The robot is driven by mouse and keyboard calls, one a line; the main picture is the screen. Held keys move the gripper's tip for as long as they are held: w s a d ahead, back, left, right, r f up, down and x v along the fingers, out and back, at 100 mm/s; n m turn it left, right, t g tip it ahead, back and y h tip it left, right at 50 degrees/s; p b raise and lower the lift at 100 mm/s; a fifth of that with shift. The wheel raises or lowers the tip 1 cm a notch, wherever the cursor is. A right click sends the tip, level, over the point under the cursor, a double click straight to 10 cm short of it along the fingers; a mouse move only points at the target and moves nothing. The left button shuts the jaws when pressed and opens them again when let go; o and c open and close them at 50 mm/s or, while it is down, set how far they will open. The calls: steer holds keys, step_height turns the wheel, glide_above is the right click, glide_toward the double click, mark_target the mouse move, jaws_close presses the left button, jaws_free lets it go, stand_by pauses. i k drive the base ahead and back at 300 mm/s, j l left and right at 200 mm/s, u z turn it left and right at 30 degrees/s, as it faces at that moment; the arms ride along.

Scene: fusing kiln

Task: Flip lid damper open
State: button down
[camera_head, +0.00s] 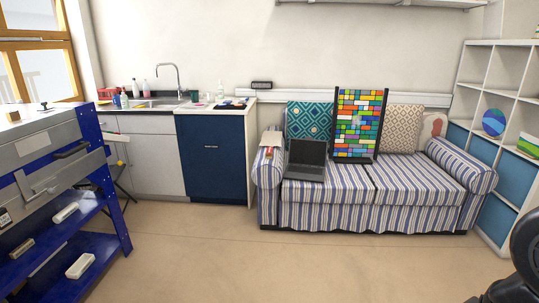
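The kiln (35,142) is a grey metal box on a blue stand at the left edge, partly cut off by the frame. A dark handle (72,151) sticks out from its front. On its lid top are a small dark knob-like part (44,106) and a small tan block (13,117). I cannot tell which of these, if either, is the damper, or whether it is open or shut. Part of my black arm shows at the lower right edge, far from the kiln. My gripper's fingers are not visible.
The kiln's blue lower shelves (60,241) hold several pale blocks. A sink counter with a blue cabinet (210,160) stands at the back. A striped sofa (335,205) holds a laptop (305,158) and a coloured glass panel (358,125). The beige floor (280,265) between is clear.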

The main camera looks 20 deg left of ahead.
mark_target(45, 103)
steer(key=i+j+u, duration=0.45)
steer(key=i+u, duration=0.2)
steer(key=i, duration=0.25)
steer(key=i+u, duration=0.35)
steer(key=i, duration=0.15)
